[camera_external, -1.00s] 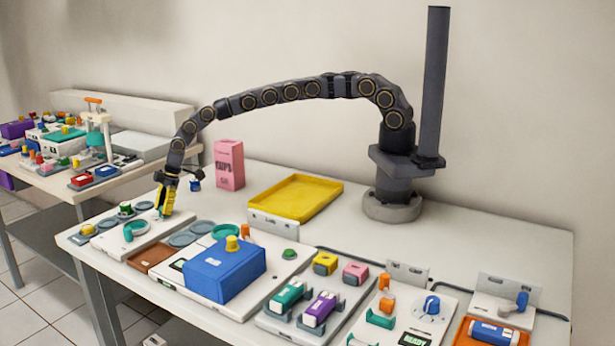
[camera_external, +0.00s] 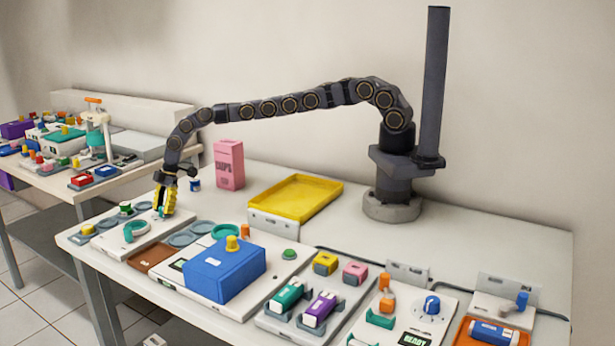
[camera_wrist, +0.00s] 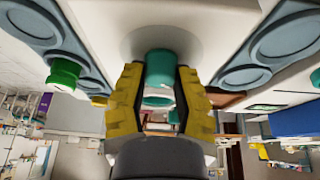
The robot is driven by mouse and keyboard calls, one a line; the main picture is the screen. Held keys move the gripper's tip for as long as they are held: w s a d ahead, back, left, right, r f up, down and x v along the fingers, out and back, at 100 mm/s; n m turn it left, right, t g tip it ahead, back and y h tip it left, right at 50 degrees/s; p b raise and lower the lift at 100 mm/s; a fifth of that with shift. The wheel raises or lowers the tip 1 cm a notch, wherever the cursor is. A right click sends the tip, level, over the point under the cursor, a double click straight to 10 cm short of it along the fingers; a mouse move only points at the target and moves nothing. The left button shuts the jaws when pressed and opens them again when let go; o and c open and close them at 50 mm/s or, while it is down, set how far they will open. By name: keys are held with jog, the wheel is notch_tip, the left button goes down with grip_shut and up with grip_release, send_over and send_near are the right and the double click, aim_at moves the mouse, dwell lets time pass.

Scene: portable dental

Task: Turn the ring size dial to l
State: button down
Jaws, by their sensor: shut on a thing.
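My gripper (camera_external: 165,208) has yellow fingers pointing down at the white panel (camera_external: 128,248) at the far left of the near table. In the wrist view, the fingers of my gripper (camera_wrist: 160,100) are on both sides of a teal cylindrical knob (camera_wrist: 159,68), shut on it. The knob stands out from a white surface; I take it for the ring size dial. Its letter markings, including l, and any pointer are not readable.
A green-topped piece (camera_external: 125,207) and a yellow knob (camera_external: 88,229) stand left of my gripper. Grey round recesses (camera_external: 182,239) and a blue box (camera_external: 224,270) are to the right. A pink carton (camera_external: 229,165) and yellow tray (camera_external: 296,203) stand behind.

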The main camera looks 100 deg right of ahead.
jog(key=c, duration=0.7)
grip_release()
jog(key=shift+s+f, duration=0.1)
jog(key=shift+d+r, duration=0.2)
jog(key=shift+r, duration=0.3)
jog(key=v, duration=1.1)
jog(key=shift+s, duration=0.15)
